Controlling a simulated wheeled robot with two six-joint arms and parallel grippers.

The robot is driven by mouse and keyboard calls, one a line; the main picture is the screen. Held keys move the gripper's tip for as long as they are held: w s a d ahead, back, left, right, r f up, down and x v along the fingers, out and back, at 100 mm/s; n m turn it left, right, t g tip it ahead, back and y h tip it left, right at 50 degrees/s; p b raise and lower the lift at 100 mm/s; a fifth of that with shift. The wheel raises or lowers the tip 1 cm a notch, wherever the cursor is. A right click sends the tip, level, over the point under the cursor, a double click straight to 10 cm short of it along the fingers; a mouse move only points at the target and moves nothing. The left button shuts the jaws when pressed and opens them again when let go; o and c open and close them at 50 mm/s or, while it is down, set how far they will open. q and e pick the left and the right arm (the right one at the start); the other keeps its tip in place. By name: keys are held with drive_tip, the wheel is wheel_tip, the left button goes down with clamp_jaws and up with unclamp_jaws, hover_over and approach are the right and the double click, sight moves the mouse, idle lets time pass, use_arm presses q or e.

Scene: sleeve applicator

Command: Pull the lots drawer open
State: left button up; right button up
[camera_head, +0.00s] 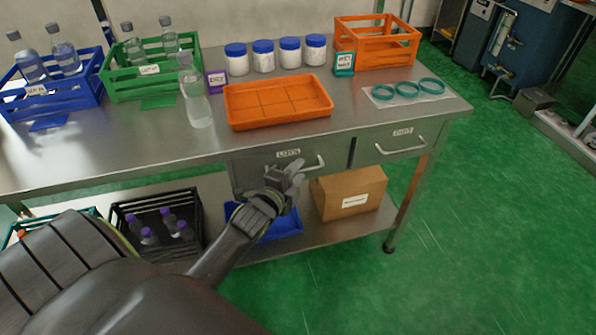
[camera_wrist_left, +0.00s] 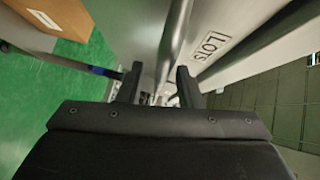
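The lots drawer (camera_head: 243,178) is a grey metal front under the table top, with a LOTS label (camera_head: 288,153) that also shows in the wrist view (camera_wrist_left: 213,46). It looks shut. Its pale bar handle (camera_head: 319,163) is partly hidden by my left gripper (camera_head: 292,174), which is at the drawer front. In the left wrist view the two dark fingers (camera_wrist_left: 158,88) stand apart, and the metal handle bar (camera_wrist_left: 174,45) runs between them. I see a gap, so the fingers do not look closed on it. My right gripper is not in view.
A second drawer with its own handle (camera_head: 400,147) is to the right. A cardboard box (camera_head: 350,194), a blue tray (camera_head: 283,224) and a black crate (camera_head: 160,215) of bottles sit on the lower shelf. An orange tray (camera_head: 277,101) is on top. Green floor lies open in front.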

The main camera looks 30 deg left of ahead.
use_arm(q)
drive_tip(key=shift+w, duration=0.4)
clamp_jaws()
drive_tip(key=shift+s+d, duration=0.1)
drive_tip(key=shift+s, duration=0.05)
